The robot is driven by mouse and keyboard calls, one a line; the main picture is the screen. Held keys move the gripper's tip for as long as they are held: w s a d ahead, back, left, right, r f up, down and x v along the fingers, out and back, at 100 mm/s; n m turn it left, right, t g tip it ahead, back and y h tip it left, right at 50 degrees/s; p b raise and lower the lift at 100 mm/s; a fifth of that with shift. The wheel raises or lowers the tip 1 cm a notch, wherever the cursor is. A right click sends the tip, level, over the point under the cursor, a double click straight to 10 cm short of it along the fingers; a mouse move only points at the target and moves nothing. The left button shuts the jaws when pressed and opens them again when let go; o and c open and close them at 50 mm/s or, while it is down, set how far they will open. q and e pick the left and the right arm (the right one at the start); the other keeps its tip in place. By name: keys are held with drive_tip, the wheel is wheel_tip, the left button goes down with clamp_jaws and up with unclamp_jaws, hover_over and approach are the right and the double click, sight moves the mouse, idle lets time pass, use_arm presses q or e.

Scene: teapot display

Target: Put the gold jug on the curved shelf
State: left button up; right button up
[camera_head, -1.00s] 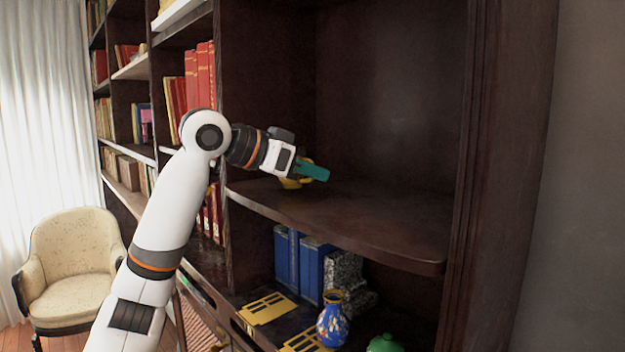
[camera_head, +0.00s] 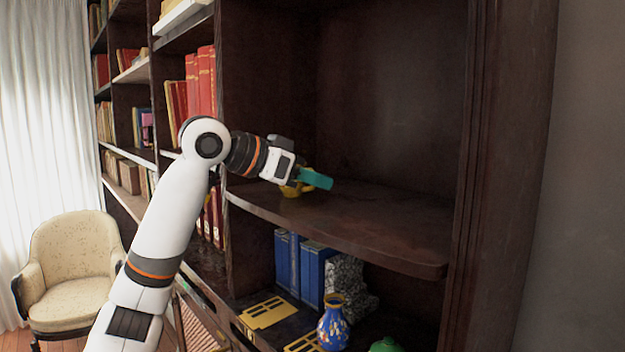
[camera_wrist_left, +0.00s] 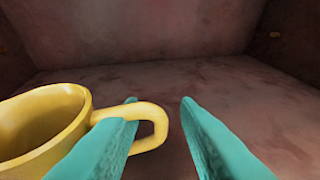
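The gold jug (camera_head: 290,191) is at the left part of the curved shelf (camera_head: 370,220), low over or on its surface, partly hidden behind my left gripper (camera_head: 316,179). In the left wrist view the jug (camera_wrist_left: 60,112) is at the lower left, with its handle toward the right. The teal fingers of my left gripper (camera_wrist_left: 158,100) stand apart, with part of the handle between them. The left finger overlaps the handle; I cannot tell whether it passes through the loop. The jug's base is out of the wrist view. My right gripper is not in view.
The curved shelf is bare to the right of the jug. An upright divider and red books (camera_head: 200,85) stand left. Below are blue books (camera_head: 300,265), a blue vase (camera_head: 333,325) and a green object (camera_head: 387,345). A cream armchair (camera_head: 75,265) stands at the left.

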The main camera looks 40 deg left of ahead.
use_arm(q)
drive_tip(key=b+v, duration=0.1)
drive_tip(key=v, duration=1.1)
